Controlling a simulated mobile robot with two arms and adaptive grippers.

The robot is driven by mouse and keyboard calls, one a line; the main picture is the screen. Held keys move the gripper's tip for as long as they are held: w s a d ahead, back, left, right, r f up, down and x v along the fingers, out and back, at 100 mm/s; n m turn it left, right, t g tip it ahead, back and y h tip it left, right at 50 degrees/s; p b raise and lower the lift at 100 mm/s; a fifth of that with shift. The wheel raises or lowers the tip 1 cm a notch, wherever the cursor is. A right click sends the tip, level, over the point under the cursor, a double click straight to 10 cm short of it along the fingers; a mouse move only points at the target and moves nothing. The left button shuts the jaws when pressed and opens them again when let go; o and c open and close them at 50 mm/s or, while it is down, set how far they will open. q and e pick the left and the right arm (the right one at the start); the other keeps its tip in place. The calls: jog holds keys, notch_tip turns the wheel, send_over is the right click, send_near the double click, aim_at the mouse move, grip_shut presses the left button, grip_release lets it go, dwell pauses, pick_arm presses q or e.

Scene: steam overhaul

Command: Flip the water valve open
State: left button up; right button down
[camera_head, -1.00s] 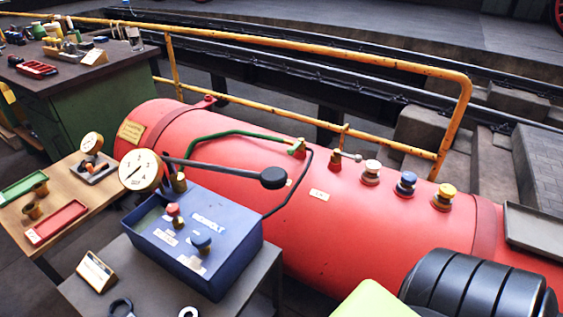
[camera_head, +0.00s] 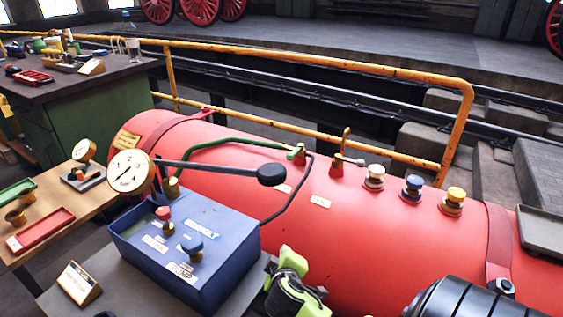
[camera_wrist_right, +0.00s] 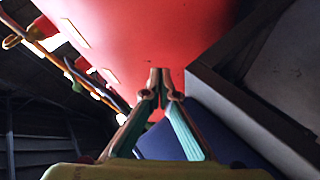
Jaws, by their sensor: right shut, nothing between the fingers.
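A red boiler tank (camera_head: 355,255) carries a fitting with a small lever (camera_head: 350,160) sticking out to the right, and a green pipe ends at another fitting (camera_head: 298,154) left of it. White (camera_head: 374,177), blue (camera_head: 412,188) and yellow (camera_head: 452,201) knobs stand to the right. I cannot read which one is the water valve. My right gripper (camera_head: 290,258) is low in front of the tank, beside the blue box, apart from the fittings. In the right wrist view its fingers (camera_wrist_right: 160,82) are shut and empty, pointing toward the red surface. My left gripper is not in view.
A blue box (camera_head: 185,255) with red and blue knobs and a long black-ended lever (camera_head: 225,170) stands on a grey table at front left. A round gauge (camera_head: 130,172) is beside it. A yellow rail (camera_head: 330,70) runs behind the tank. A grey tray (camera_head: 540,232) lies at right.

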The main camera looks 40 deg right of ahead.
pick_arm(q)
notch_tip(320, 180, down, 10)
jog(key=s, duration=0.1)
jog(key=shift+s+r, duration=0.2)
pick_arm(e)
jog(key=w+d+r+n+t+h, duration=0.4)
jog(key=w+d+r+t, duration=0.1)
jog(key=w+d+r, duration=0.5)
notch_tip(320, 180, up, 4)
jog(key=w, duration=0.2)
jog(key=shift+w+h, duration=0.3)
jog(key=shift+w, duration=0.1)
jog(key=shift+d+f, duration=0.1)
